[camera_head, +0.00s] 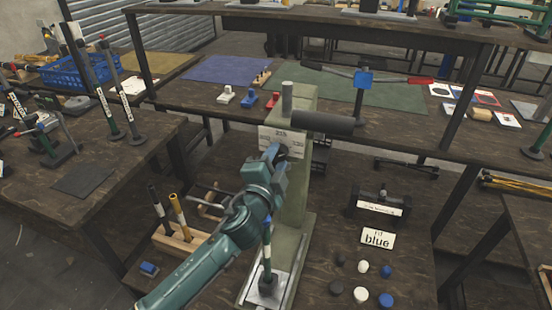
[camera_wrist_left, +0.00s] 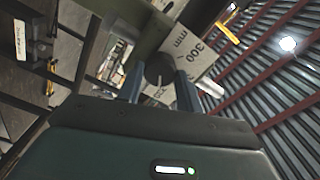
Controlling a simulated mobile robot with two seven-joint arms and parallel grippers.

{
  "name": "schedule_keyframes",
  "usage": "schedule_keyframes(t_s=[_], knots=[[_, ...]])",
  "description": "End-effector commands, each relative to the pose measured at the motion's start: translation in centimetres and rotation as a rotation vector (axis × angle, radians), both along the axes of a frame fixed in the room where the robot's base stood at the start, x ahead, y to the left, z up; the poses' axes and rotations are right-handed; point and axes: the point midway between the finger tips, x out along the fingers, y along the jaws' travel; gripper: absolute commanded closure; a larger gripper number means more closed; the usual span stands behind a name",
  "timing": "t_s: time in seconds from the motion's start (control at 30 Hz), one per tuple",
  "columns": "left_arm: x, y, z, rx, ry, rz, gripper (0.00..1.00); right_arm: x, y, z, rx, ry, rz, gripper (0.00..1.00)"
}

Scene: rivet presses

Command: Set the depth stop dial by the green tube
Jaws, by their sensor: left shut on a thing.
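The press (camera_head: 292,200) is a pale green column with a grey ram on top and a dark horizontal cylinder at its head. A white scale plate (camera_head: 275,137) is on it; in the left wrist view the plate (camera_wrist_left: 196,48) reads 300 and mm. My left gripper (camera_head: 284,150) is at this plate. In the left wrist view my left gripper (camera_wrist_left: 160,88) has its fingers either side of a dark round dial (camera_wrist_left: 158,70) with a pale mark, shut on it. A slim greenish upright piece (camera_head: 267,238) stands over the press base, partly behind my arm; I cannot tell if it is the green tube.
A wooden rack (camera_head: 178,238) with dark and yellow tubes stands left of the press. A shelf (camera_head: 205,100) with mats and small tools runs behind.

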Motion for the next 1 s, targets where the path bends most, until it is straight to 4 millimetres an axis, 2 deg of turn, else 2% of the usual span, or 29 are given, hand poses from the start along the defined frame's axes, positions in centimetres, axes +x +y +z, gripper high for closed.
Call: schedule_keyframes(t_s=[0.33, 0.37, 0.6, 0.87, 1.0], knots=[[0.0, 0.0, 0.0, 0.002, -0.001, 0.0, 0.87, 0.0, 0.1, 0.0, 0.0, 0.001, 0.001, 0.51], [0.0, 0.0, 0.0, 0.002, -0.001, 0.0, 0.63, 0.0, 0.1, 0.0, 0.0, 0.001, 0.001, 0.51], [0.0, 0.0, 0.0, 0.001, 0.0, 0.0, 0.43, -0.1, 0.2, -0.1, 0.003, 0.003, 0.004, 0.51], [-0.1, 0.0, 0.0, 0.001, 0.0, 0.0, 0.42, -0.2, 0.3, -0.1, 0.003, 0.004, 0.004, 0.51], [-1.1, 0.4, -0.1, 0.001, 0.0, -0.001, 0.42, -0.2, 0.3, -0.2, 0.004, 0.005, 0.004, 0.51]])
